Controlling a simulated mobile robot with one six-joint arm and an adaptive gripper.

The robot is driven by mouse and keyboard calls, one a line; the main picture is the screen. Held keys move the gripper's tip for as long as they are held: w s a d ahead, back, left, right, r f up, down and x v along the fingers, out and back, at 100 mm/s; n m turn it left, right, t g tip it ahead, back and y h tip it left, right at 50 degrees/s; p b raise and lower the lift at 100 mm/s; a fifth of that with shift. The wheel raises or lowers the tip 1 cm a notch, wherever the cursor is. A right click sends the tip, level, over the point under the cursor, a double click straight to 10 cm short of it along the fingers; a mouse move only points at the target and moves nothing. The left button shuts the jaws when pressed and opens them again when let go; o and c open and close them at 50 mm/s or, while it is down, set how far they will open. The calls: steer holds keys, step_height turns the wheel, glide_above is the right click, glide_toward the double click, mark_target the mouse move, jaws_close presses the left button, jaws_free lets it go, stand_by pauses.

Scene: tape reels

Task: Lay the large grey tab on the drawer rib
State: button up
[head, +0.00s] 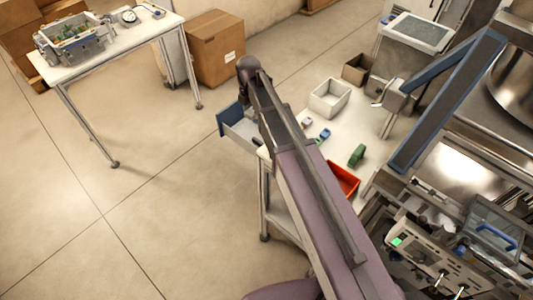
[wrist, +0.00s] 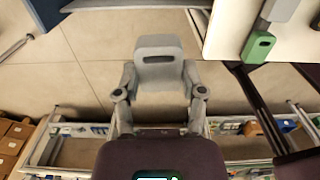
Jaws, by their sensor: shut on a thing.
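My gripper (wrist: 159,82) is shut on the large grey tab (wrist: 158,62), a flat rounded piece with a slot, in the middle of the wrist view. The tab is held in the air with floor behind it. The open drawer (head: 240,129), blue-fronted with pale grey walls, juts from the left side of the white bench in the head view. My arm partly covers it. In the wrist view a blue panel (wrist: 48,13) and a pale edge (wrist: 135,3) show at the top, apart from the tab. I cannot make out the drawer rib clearly. The head view hides my gripper and the tab.
The white bench (head: 343,125) carries a white bin (head: 329,98), a red tray (head: 343,180), a green piece (head: 356,155) and small blue pieces (head: 324,134). A green piece (wrist: 258,47) also shows in the wrist view. Open floor lies left of the drawer.

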steer(key=b, duration=1)
glide_above(258, 141)
step_height(258, 141, down, 11)
steer(key=shift+m, duration=0.3)
steer(key=shift+s+a, duration=0.1)
steer(key=shift+f, duration=0.15)
step_height(258, 141, down, 6)
steer(key=b, duration=0.6)
steer(key=shift+f+b, duration=1.9)
steer(key=shift+f, duration=0.1)
steer(key=o, duration=0.8)
